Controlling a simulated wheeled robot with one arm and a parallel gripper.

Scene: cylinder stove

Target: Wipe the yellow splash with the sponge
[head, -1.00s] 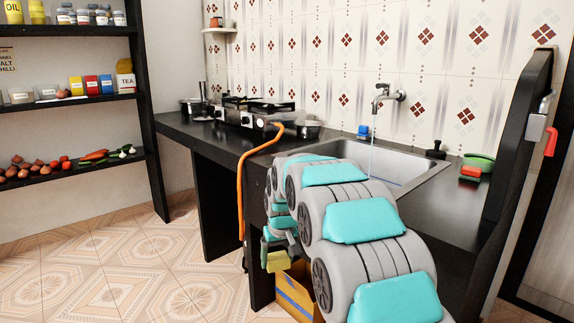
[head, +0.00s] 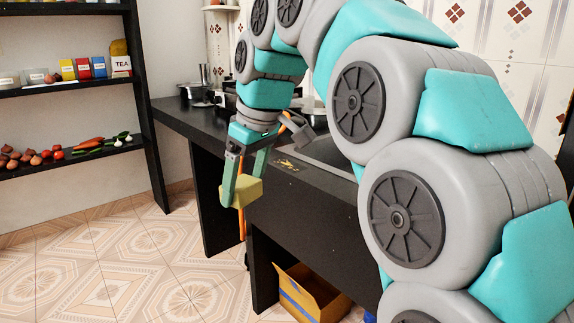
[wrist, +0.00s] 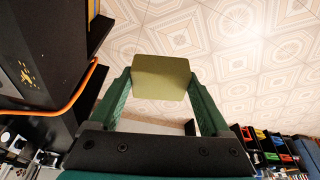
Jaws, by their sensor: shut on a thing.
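My gripper (head: 243,186) points down and is shut on a yellow sponge (head: 250,192). It holds the sponge in the air over the floor, in front of the counter's front edge. In the wrist view the sponge (wrist: 162,78) sits between the two green fingers. The yellow splash (head: 287,164) is a set of small marks on the dark counter top, just right of my gripper. It also shows in the wrist view (wrist: 28,75) at the left. The sponge and the splash are apart.
An orange gas hose (wrist: 75,100) runs over the counter edge close to the splash. An open cardboard box (head: 312,292) stands under the counter. A stove (head: 228,98) and pots stand farther back. Shelves (head: 75,85) are at the left. The floor between is clear.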

